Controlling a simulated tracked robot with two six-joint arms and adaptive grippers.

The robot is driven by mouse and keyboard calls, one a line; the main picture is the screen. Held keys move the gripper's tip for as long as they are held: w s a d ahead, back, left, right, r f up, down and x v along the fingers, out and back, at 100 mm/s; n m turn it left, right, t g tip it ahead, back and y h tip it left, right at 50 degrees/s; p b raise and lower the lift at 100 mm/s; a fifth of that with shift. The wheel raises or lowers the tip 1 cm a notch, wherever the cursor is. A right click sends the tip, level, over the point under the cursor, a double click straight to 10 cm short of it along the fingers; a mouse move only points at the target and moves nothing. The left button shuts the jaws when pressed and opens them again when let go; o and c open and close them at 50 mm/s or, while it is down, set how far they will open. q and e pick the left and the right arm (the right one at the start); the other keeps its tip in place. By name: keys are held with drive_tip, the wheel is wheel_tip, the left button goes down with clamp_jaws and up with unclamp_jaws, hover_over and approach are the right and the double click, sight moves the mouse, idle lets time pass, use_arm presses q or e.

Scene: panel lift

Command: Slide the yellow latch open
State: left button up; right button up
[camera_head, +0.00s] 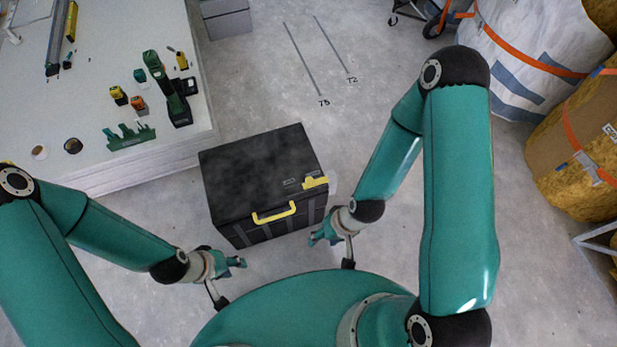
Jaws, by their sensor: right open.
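A black box (255,170) stands on the concrete floor in front of me. The yellow latch (315,183) sits on its top at the near right corner. A yellow handle (274,213) is on its front face. My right gripper (317,237) is open and empty, close to the box's near right corner, below the latch in the picture and apart from it. My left gripper (238,262) is near the box's front left, lower in the picture and away from the latch. Its fingers are too small to tell whether they are open or shut.
A white stack of panels (110,60) at the left carries a green drill (165,85) and several small tools. Wrapped rolls (540,50) stand at the right. The floor (340,110) behind the box is clear, with marked lines.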

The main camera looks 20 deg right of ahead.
drive_tip(key=w+f+n+b, duration=0.3)
drive_tip(key=w+f+b, duration=0.45)
drive_tip(key=w, duration=0.25)
wheel_tip(320, 180, up, 5)
drive_tip(key=n+h+b, duration=0.4)
drive_tip(key=b, duration=1.1)
hover_over(309, 180)
drive_tip(key=shift+g, duration=0.3)
wheel_tip(309, 180, down, 16)
drive_tip(key=shift+f+b, duration=0.1)
drive_tip(key=shift+b, duration=1.1)
clamp_jaws()
